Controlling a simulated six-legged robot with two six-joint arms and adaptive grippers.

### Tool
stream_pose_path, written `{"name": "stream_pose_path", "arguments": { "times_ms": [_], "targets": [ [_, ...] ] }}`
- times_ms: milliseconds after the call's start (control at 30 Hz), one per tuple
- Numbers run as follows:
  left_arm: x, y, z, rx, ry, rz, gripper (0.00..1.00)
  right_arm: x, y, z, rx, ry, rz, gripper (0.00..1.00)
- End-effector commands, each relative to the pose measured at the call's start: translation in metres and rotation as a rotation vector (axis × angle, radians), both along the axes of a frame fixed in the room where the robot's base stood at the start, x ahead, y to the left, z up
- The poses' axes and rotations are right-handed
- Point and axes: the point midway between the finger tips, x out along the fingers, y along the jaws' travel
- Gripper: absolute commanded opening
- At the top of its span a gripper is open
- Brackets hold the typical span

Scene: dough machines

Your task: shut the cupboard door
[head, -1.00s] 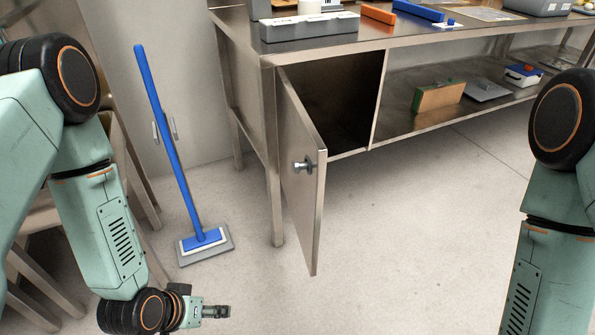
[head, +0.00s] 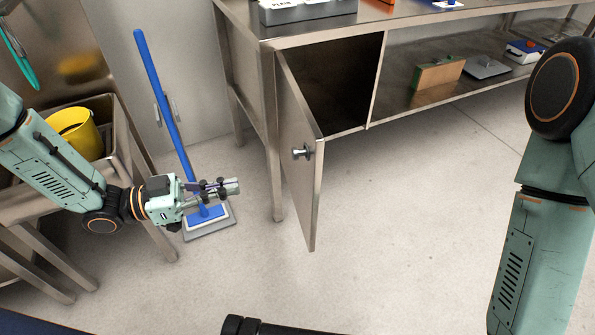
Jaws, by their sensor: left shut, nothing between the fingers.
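The cupboard door (head: 301,170) is a steel panel under the steel table, and it stands open, swung out toward me. Its round knob (head: 302,152) is on the face turned to the left. The cupboard's inside (head: 340,85) is dark and looks empty. My left gripper (head: 236,187) is shut and empty, to the left of the door and apart from it, in front of the mop's lower end. My right arm shows at the right edge, but its gripper cannot be made out.
A blue mop (head: 165,100) leans on the wall left of the cupboard. A yellow bucket (head: 76,130) stands in the sink at left. The shelf right of the cupboard holds a wooden box (head: 438,74) and other items. The floor before the door is clear.

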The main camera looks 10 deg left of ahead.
Motion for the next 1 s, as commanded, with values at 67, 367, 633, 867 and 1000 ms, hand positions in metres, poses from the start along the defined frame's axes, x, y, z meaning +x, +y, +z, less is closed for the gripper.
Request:
{"name": "stream_pose_path", "arguments": {
  "times_ms": [67,367,633,867,1000],
  "targets": [
    [-0.001,-0.004,0.002,-0.011,-0.004,-0.01,0.0,0.0,0.0,-0.002,0.0,-0.001,0.001,0.4],
    [0.014,-0.041,0.0,-0.013,-0.002,-0.012,0.0,0.0,0.0,-0.02,0.0,-0.001,0.001,0.4],
    [0.028,-0.077,0.0,-0.011,-0.002,-0.011,0.0,0.0,0.0,-0.035,0.0,-0.001,0.0,0.4],
    [0.041,-0.106,0.0,-0.011,-0.002,-0.01,0.0,0.0,0.0,-0.047,0.0,-0.001,0.0,0.4],
    [0.047,-0.119,0.001,-0.011,-0.002,-0.008,0.0,0.0,0.0,-0.053,0.0,-0.001,0.0,0.4]
  ]
}}
